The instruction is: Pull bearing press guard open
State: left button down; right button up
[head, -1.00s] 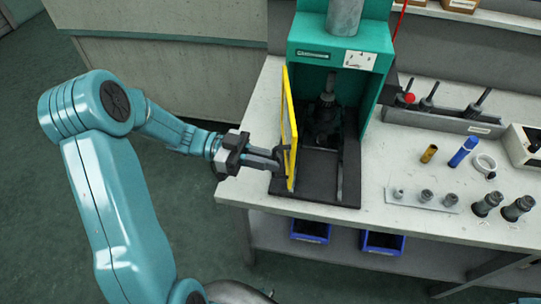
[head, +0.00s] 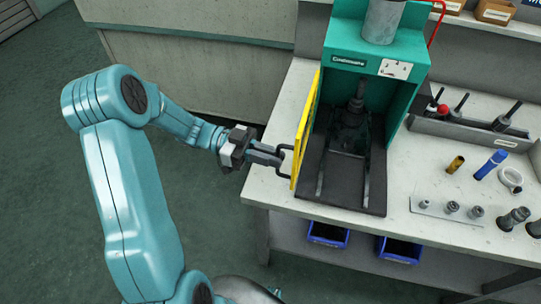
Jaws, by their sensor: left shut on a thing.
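The bearing press (head: 338,75) is a teal housing on the workbench with a dark opening and a dark base plate. Its guard (head: 304,133) is a yellow-framed panel at the left side of the opening, swung out so that the inside shows. A dark handle (head: 284,149) stands out from the guard's left face. My left gripper (head: 277,156) comes in from the left and is shut on this handle. The fingertips are small in the view. My right gripper is not in view.
The workbench (head: 400,215) carries a rack of tools (head: 470,132), a brass cylinder (head: 455,165), a blue cylinder (head: 490,164), a white ring (head: 510,179) and several metal fittings to the right. Blue bins (head: 328,235) hang under the front edge. Floor left of the bench is clear.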

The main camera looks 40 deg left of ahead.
pick_arm(q)
jog(key=shift+w+a+r+t, duration=0.15)
jog(key=shift+w+r+t, duration=0.1)
jog(key=shift+w+t, duration=0.05)
jog(key=c, duration=1.4)
grip_release()
jog(key=shift+o, duration=1)
jog(key=shift+w+f, duration=0.25)
jog(key=shift+w, duration=0.1)
jog(key=b+v, duration=0.2)
jog(key=v, duration=1.4)
jog(key=shift+s+a+r, duration=0.15)
jog(key=shift+s+r, duration=0.05)
jog(key=shift+s, duration=0.2)
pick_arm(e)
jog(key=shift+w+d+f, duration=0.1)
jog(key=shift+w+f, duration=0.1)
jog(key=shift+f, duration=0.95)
pick_arm(q)
jog(key=shift+s, duration=0.1)
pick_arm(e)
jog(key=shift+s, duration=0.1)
